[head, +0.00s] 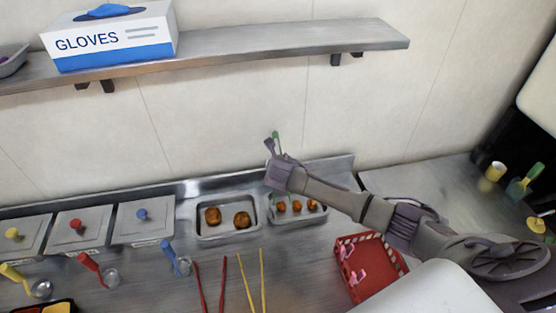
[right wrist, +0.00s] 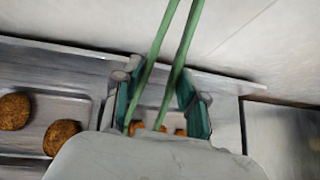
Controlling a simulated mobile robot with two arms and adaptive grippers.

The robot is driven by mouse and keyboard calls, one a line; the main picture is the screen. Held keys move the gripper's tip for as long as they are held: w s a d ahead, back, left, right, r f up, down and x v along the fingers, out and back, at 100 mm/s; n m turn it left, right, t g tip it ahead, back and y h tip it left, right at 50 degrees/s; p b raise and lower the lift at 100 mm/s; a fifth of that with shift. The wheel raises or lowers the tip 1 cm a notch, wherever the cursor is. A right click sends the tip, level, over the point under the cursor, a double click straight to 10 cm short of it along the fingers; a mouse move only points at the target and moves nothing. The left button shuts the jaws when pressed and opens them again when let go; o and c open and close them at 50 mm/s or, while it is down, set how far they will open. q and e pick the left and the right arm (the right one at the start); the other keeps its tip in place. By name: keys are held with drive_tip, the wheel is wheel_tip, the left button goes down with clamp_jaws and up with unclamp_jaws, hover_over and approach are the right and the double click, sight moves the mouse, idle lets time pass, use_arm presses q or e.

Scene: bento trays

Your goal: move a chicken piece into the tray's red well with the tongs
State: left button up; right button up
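My right gripper (head: 272,147) is above the back trays, its arm coming in from the right. In the right wrist view (right wrist: 160,100) its fingers close around a pair of green tongs (right wrist: 160,55), whose two arms run between the pads. A short green end (head: 276,137) shows above the gripper in the head view. Below it, a steel tray (head: 300,221) holds several small orange-brown pieces (head: 297,206). They are partly hidden behind the gripper in the wrist view (right wrist: 137,128). Which food is chicken I cannot tell for sure. A dark tray (head: 73,303) with coloured wells is cut off at the bottom left.
A steel tray (head: 229,236) with two larger brown pieces (head: 242,220) is beside it. Red tongs (head: 223,285) and yellow tongs (head: 262,280) lie in front. Lidded bins (head: 143,227), ladles and a red basket (head: 372,275) stand around. A shelf (head: 290,42) hangs above.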

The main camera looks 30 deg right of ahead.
drive_tip(key=shift+f, duration=0.3)
wheel_tip(320, 180, down, 3)
drive_tip(key=shift+f+b, duration=0.15)
drive_tip(key=shift+b, duration=0.55)
clamp_jaws()
idle(0.3)
